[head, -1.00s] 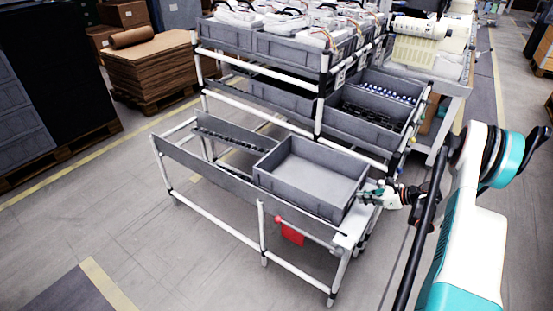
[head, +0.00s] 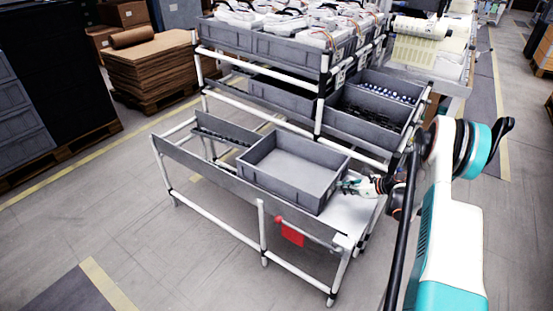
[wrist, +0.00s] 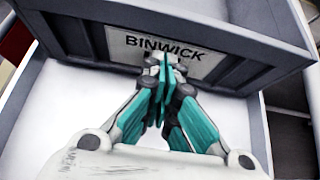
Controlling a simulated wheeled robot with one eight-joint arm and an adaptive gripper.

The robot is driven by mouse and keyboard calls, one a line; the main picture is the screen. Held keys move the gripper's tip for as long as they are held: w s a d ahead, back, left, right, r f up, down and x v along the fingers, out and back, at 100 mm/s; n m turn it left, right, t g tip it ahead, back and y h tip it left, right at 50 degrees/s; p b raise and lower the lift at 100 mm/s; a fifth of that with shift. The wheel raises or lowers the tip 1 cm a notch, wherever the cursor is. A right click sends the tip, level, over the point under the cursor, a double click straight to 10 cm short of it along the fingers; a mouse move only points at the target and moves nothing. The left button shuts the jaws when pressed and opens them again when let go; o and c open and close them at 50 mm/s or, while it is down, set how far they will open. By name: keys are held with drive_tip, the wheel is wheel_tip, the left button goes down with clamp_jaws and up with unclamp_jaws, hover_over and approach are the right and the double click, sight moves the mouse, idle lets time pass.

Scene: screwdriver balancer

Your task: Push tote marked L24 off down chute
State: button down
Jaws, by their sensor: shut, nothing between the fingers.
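An empty grey tote (head: 293,166) sits on the low rack's chute (head: 350,213), toward its right part. In the wrist view the tote's end wall (wrist: 85,35) fills the upper picture and carries a white label (wrist: 153,43) reading BINWICK. I cannot see an L24 mark. My gripper (head: 343,186) is shut and empty at the tote's right end. In the wrist view my gripper's fingertips (wrist: 163,62) are at that wall, just below and over the label, and seem to touch it.
Rollers (head: 225,130) show on the chute left of the tote. A red tag (head: 292,233) hangs from the front rail. The taller rack behind holds grey totes (head: 370,125) of parts. A pallet of cardboard (head: 155,70) stands back left. Floor in front is clear.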

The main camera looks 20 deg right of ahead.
drive_tip(key=shift+w+a+r, duration=0.1)
drive_tip(key=shift+w+a, duration=2.9)
drive_tip(key=shift+w, duration=0.5)
drive_tip(key=shift+w+a+r, duration=0.1)
drive_tip(key=shift+w+a, duration=2.9)
drive_tip(key=shift+w, duration=0.55)
drive_tip(key=shift+w+a+r, duration=0.1)
drive_tip(key=shift+w+a, duration=2.9)
drive_tip(key=shift+w, duration=0.5)
drive_tip(key=r+p+v, duration=0.1)
drive_tip(key=v, duration=0.6)
drive_tip(key=shift+w+a+p, duration=0.25)
drive_tip(key=shift+p, duration=0.1)
drive_tip(key=shift+r, duration=0.2)
